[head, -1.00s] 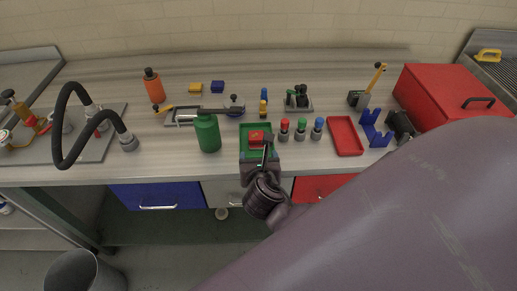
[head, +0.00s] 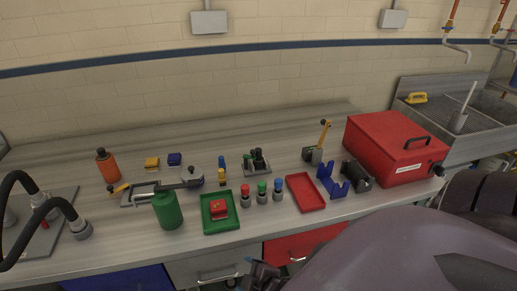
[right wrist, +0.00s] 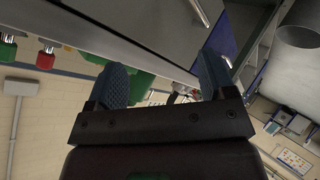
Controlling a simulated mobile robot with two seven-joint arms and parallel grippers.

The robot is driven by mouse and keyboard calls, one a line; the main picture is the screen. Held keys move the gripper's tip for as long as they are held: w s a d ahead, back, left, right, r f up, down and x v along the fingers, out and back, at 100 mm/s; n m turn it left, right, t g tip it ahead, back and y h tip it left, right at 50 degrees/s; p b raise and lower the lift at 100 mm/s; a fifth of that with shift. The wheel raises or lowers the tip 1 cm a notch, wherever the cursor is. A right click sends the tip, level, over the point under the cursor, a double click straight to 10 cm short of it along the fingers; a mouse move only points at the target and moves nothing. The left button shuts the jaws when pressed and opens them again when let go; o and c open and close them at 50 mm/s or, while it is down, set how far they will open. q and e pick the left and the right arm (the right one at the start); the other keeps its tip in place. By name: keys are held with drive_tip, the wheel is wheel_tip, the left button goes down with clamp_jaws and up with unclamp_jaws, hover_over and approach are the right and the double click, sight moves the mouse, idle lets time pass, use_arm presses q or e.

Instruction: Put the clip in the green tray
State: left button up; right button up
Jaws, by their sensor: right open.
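The green tray (head: 206,228) lies on the worktop, left of the middle, in the head view. A small red piece (head: 218,210) sits inside it, and it looks like the clip. No gripper touches it. My right gripper (head: 262,274) is at the bottom edge of the head view, in front of the counter and below the tray, partly cut off. In the right wrist view my right gripper (right wrist: 163,78) has its two blue fingers wide apart with nothing held between them. My left gripper does not show.
A green bottle (head: 167,210) stands close left of the tray. Several colour-topped pegs (head: 262,194) stand close right, then a red tray (head: 305,193). A metal fixture (head: 160,189) lies behind. A large red box (head: 395,148) is at the right.

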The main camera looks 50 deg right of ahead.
drive_tip(key=s+m, duration=0.1)
drive_tip(key=m, duration=0.1)
drive_tip(key=s+m, duration=0.1)
drive_tip(key=m, duration=0.1)
drive_tip(key=s+d+f+m, duration=0.1)
drive_tip(key=m, duration=0.2)
drive_tip(key=shift+y, duration=0.4)
drive_tip(key=shift+w+f+b, duration=0.15)
drive_tip(key=shift+f+b, duration=0.1)
drive_tip(key=shift+b, duration=0.15)
